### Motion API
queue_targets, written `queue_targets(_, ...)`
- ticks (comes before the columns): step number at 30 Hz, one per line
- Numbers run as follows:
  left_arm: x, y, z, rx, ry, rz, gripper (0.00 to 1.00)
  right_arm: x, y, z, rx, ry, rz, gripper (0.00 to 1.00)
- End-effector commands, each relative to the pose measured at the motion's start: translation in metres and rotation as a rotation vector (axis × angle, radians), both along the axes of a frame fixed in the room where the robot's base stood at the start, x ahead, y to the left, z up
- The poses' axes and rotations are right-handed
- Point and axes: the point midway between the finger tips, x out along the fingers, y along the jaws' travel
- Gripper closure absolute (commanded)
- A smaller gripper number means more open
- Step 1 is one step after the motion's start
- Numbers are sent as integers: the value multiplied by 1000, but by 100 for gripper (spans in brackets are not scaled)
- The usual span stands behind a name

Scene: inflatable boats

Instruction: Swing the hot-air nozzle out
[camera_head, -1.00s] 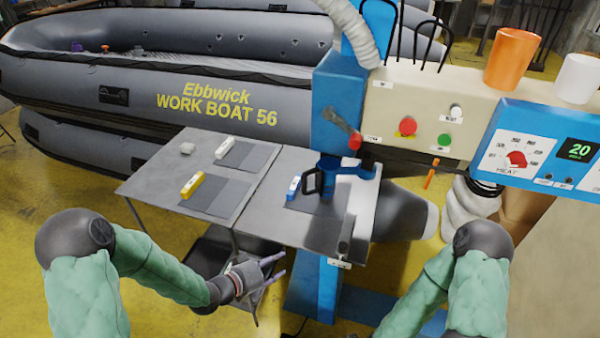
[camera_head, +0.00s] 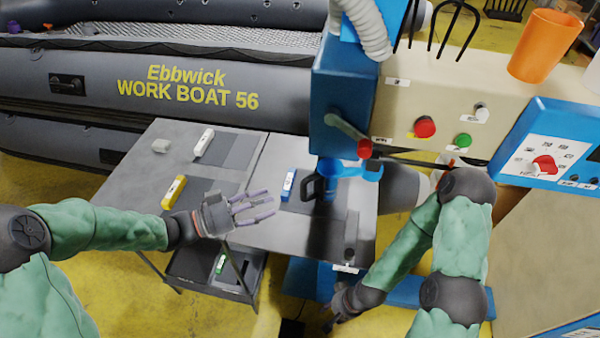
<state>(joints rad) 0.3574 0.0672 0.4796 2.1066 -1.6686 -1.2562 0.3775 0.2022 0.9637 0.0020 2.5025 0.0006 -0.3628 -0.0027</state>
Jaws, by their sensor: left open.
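The hot-air nozzle unit (camera_head: 330,170) is blue and sits under the blue machine head, over the right end of the grey table. A dark loop handle (camera_head: 308,188) sticks out on its left side. My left gripper (camera_head: 268,205) is open and empty, left of the handle and apart from it, with its fingers pointing right over the table. My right gripper (camera_head: 332,318) is low, below the table's front edge by the blue base. It is dark and partly hidden, so its fingers are unclear.
A lever with a red knob (camera_head: 364,148) hangs above the nozzle. The grey table (camera_head: 255,228) carries a white tube (camera_head: 203,142), a yellow one (camera_head: 174,192) and a blue-and-white one (camera_head: 288,184). The control panel (camera_head: 545,140) is at right; a grey boat (camera_head: 220,65) lies behind.

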Motion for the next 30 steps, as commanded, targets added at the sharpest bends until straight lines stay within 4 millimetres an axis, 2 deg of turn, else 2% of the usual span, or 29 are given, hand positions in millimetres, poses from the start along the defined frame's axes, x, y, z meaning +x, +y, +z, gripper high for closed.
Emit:
queue_targets(7, 3, -16, 1, 0, -6, -13, 49, -1, 0, -3, 0, 2, 0, 60)
queue_targets(21, 32, -84, 0, 1, -6, -12, 49, -1, 0, -17, 0, 2, 1, 60)
queue_targets(30, 39, -100, 1, 1, -4, -8, 49, -1, 0, -20, 0, 1, 0, 60)
